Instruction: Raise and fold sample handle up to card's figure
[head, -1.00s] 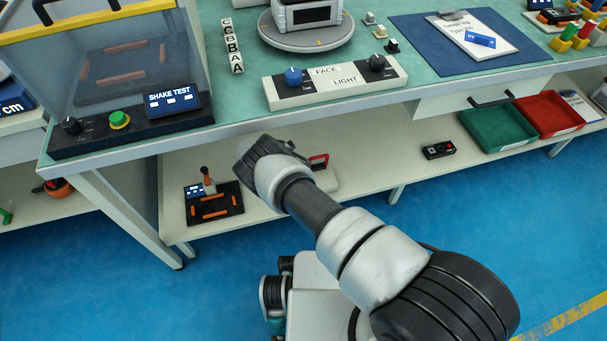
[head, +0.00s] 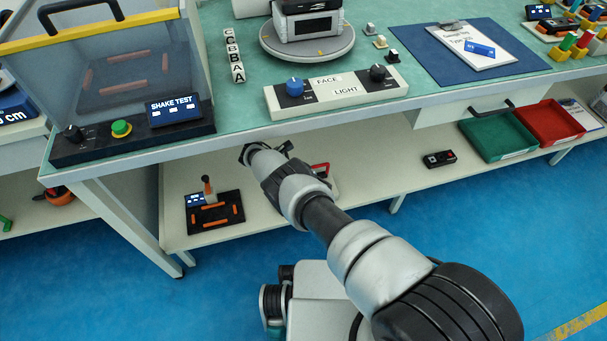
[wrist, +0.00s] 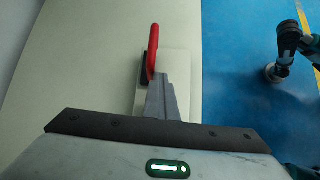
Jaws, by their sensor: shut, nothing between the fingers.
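A red handle (head: 321,168) on a pale plate (head: 333,188) stands on the lower shelf, partly behind my arm in the head view. In the wrist view the red handle (wrist: 153,52) rises from a dark block beside the pale plate (wrist: 180,68). My gripper (head: 288,147) is shut and empty, over the lower shelf. In the wrist view my gripper's grey fingers (wrist: 161,82) end close to the handle; I cannot tell whether they touch it. A clipboard with a printed sheet (head: 462,38) and blue card (head: 479,50) lies on the bench; its small print is unreadable.
The bench's front edge and FACE/LIGHT panel (head: 337,89) overhang the lower shelf (head: 385,165). A dark fixture with orange bars (head: 215,217) is left of my arm. A small black controller (head: 438,159), green tray (head: 497,135) and red tray (head: 550,124) are to the right.

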